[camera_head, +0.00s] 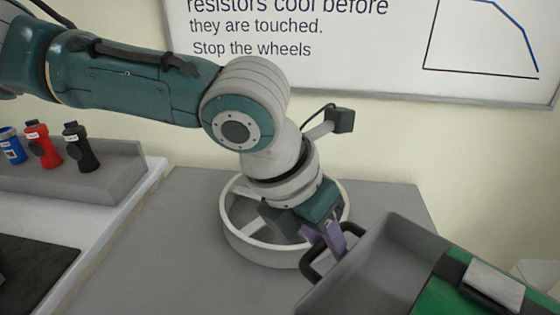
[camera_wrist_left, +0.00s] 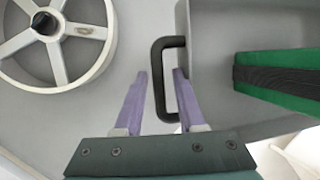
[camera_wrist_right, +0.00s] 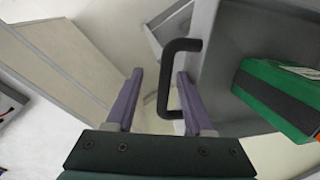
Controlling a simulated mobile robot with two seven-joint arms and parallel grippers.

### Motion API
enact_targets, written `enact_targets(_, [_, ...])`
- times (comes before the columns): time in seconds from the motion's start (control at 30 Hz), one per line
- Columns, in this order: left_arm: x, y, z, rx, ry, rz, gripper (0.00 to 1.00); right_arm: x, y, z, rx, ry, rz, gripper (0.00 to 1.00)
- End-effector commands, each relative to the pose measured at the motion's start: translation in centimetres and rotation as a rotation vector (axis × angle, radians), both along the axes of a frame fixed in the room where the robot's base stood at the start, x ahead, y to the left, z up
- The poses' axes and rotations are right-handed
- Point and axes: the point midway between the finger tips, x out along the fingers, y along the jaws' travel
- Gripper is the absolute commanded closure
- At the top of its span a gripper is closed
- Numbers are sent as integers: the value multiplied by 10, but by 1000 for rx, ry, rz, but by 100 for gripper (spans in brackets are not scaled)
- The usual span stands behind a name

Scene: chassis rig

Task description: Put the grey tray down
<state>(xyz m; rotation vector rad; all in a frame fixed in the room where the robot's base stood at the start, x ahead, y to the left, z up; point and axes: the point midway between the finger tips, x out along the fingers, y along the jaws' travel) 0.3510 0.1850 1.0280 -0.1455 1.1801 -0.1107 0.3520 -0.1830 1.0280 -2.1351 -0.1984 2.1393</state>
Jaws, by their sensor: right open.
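The grey tray (camera_head: 398,248) is at the lower right of the head view, with a black handle on its near left side. I cannot tell whether its underside rests on the grey table (camera_head: 165,255). My left gripper (camera_wrist_left: 159,73) has its purple fingers on both sides of the black handle (camera_wrist_left: 158,80), with gaps showing; it also shows in the head view (camera_head: 337,240). My right gripper (camera_wrist_right: 160,73) is open around another black handle (camera_wrist_right: 168,80) of the tray. The right gripper is outside the head view.
A green block with a black band (camera_head: 440,290) lies in the tray. A white spoked wheel (camera_head: 265,250) lies on the table behind and beside my left gripper. Blue, red and black bottles (camera_head: 77,147) stand in a grey rack (camera_head: 110,185) at left. The table's left part is clear.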

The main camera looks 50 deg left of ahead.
Motion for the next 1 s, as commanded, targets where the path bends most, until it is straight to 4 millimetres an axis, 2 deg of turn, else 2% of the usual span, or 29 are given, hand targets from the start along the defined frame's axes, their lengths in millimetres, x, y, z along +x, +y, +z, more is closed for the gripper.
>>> enact_targets(0.03, [0,-9,3,-25,-6,-12,34,1,8,2,22,-5,8,21])
enact_targets(0.27, [0,-10,3,-27,-5,-11,34,1,8,6,23,-7,8,21])
enact_targets(0.7, [0,-9,3,-25,-6,-12,34,1,-7,67,13,-8,6,21])
enact_targets(1.0, [1,-7,3,-21,-7,-10,34,0,-11,80,9,-4,4,21])
